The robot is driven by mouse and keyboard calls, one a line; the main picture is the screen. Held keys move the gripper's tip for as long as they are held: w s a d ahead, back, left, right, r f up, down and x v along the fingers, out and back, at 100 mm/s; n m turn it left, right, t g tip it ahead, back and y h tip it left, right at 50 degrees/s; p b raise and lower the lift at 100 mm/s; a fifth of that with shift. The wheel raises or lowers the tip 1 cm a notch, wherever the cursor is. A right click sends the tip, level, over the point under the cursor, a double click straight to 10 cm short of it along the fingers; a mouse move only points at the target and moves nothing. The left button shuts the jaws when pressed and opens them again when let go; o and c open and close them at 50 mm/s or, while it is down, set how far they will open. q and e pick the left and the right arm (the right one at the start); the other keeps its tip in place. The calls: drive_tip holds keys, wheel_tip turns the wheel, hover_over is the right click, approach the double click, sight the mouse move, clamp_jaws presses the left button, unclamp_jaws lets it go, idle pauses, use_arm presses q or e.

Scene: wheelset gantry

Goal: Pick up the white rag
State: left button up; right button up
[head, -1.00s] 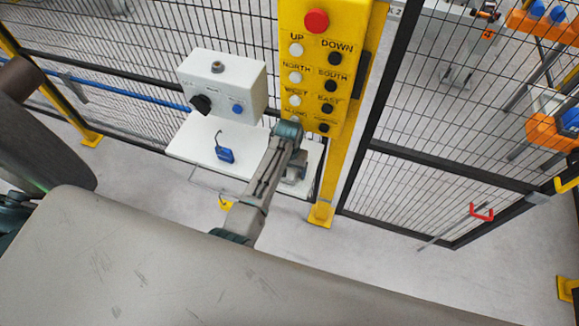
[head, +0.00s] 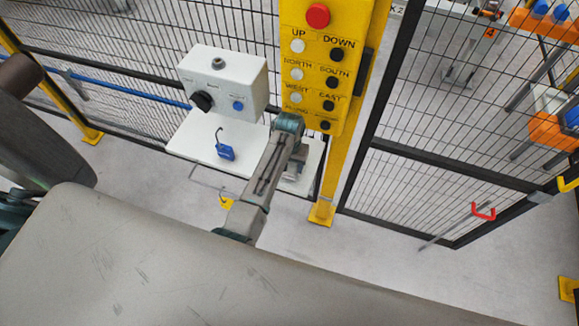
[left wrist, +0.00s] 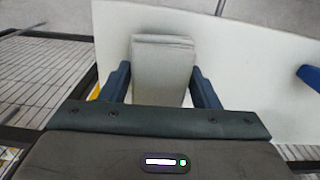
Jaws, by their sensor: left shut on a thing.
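The white rag (left wrist: 162,70) shows in the left wrist view as a pale, folded, block-like pad over the white shelf. My left gripper (left wrist: 160,78) has a dark blue finger on each side of it and is shut on it. In the head view my left gripper (head: 294,168) is low over the right end of the white shelf (head: 190,145), in front of the yellow post. There the arm hides most of the rag, and I cannot tell whether it touches the shelf. My right gripper is not in view.
A blue padlock (head: 225,152) lies on the shelf left of my arm. Behind it stands a white control box (head: 225,82) with a black knob. A yellow button panel (head: 318,70) rises close behind my gripper. Black mesh fencing (head: 440,190) runs behind; grey floor lies below.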

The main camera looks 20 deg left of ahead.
use_arm(q)
drive_tip(key=shift+w+r+b, duration=0.1)
drive_tip(key=shift+r+b, duration=0.35)
drive_tip(key=shift+r, duration=0.2)
drive_tip(key=s+a+r+b, duration=0.1)
drive_tip(key=s+a+b, duration=0.1)
drive_tip(key=s, duration=0.6)
drive_tip(key=s+a+r+b, duration=0.1)
drive_tip(key=s+b, duration=0.1)
drive_tip(key=s, duration=0.5)
drive_tip(key=shift+s+a, duration=0.35)
drive_tip(key=shift+s, duration=0.05)
drive_tip(key=shift+o, duration=1)
drive_tip(key=shift+c, duration=0.4)
